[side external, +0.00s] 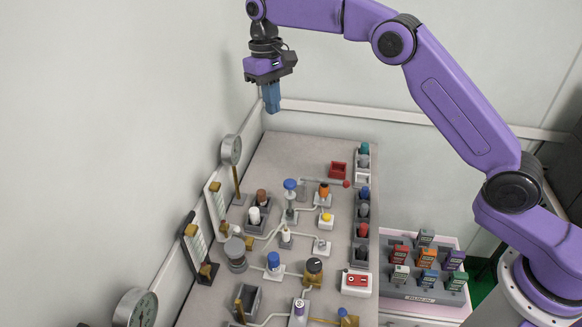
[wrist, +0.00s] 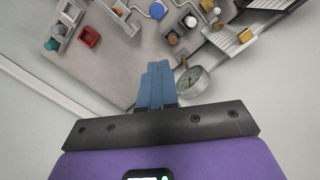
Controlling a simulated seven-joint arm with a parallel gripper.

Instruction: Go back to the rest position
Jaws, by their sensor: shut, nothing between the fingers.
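My gripper (side external: 271,98) hangs high above the far end of the grey workbench (side external: 290,150), pointing down. Its blue fingers are shut together with nothing between them. In the wrist view the shut fingers (wrist: 156,88) show over the far edge of the bench. No object is in contact with the gripper. My purple arm reaches across the top of the side view from its base at the right.
The bench holds knobs, valves, a red open box (side external: 338,169) and a row of coloured plugs along its right edge. Round gauges (side external: 231,150) stand at its left by the wall. A rack of handheld testers (side external: 427,275) is at the right. Air around the gripper is clear.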

